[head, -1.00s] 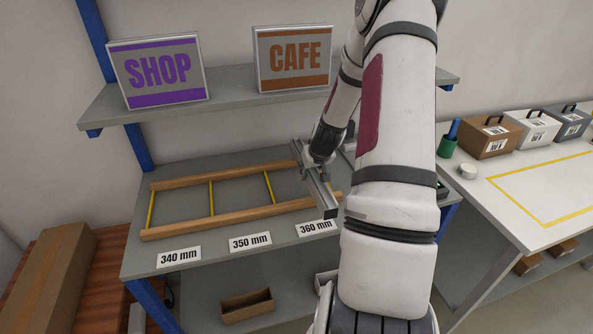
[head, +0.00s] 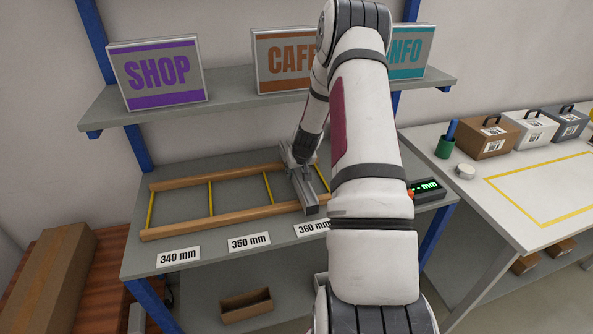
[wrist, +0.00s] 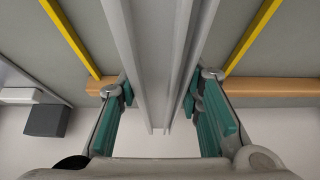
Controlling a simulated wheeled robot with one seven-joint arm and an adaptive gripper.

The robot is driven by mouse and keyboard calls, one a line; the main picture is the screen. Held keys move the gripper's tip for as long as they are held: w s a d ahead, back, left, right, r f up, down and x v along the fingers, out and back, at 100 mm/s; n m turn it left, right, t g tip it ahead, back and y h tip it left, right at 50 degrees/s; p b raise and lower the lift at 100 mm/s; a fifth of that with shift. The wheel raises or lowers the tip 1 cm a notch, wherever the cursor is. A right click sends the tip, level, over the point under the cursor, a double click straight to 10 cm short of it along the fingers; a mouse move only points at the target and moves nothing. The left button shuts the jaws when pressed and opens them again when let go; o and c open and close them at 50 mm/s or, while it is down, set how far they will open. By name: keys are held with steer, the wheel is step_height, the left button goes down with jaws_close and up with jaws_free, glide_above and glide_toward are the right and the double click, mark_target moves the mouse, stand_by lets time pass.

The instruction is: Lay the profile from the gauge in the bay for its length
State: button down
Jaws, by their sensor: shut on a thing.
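A grey metal profile (head: 307,196) is held by my gripper (head: 299,160) over the right bay of a wooden rack (head: 224,221), above the 360 mm label (head: 312,227). In the wrist view the profile (wrist: 158,60) runs lengthwise between the teal finger pads of my gripper (wrist: 160,98), which are shut on it. A yellow divider (wrist: 72,38) is on its left and another (wrist: 250,38) on its right, both apart from it. I cannot tell whether it touches the rails. The gauge display (head: 427,187) shows dashes and mm, partly hidden by my arm.
The other bays, over the 340 mm label (head: 178,256) and the 350 mm label (head: 249,243), are empty. A shelf (head: 232,94) with signs is above the rack. A white table (head: 470,203) with several cases is at the right.

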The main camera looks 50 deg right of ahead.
steer(key=shift+f, duration=0.1)
steer(key=c, duration=1.1)
jaws_free()
steer(key=v, duration=1.1)
steer(key=shift+s+r, duration=0.2)
steer(key=shift+r, duration=0.15)
steer(key=s+a+r+n+y, duration=0.1)
steer(key=a+r+n, duration=0.1)
steer(key=a+r, duration=0.9)
steer(key=s+a+r+n+y, duration=0.1)
steer(key=a+r+n, duration=0.1)
steer(key=a+r, duration=0.9)
steer(key=s+a+r, duration=0.1)
steer(key=s+a, duration=0.4)
steer(key=s, duration=0.1)
steer(key=s+a+r+n, duration=0.1)
steer(key=s+a, duration=0.5)
steer(key=s+a+r+n+y, duration=0.1)
steer(key=s+a, duration=0.4)
steer(key=s, duration=0.2)
steer(key=shift+s+a+r+t, duration=0.1)
steer(key=shift+a+r+t, duration=0.15)
steer(key=shift+r+t, duration=0.05)
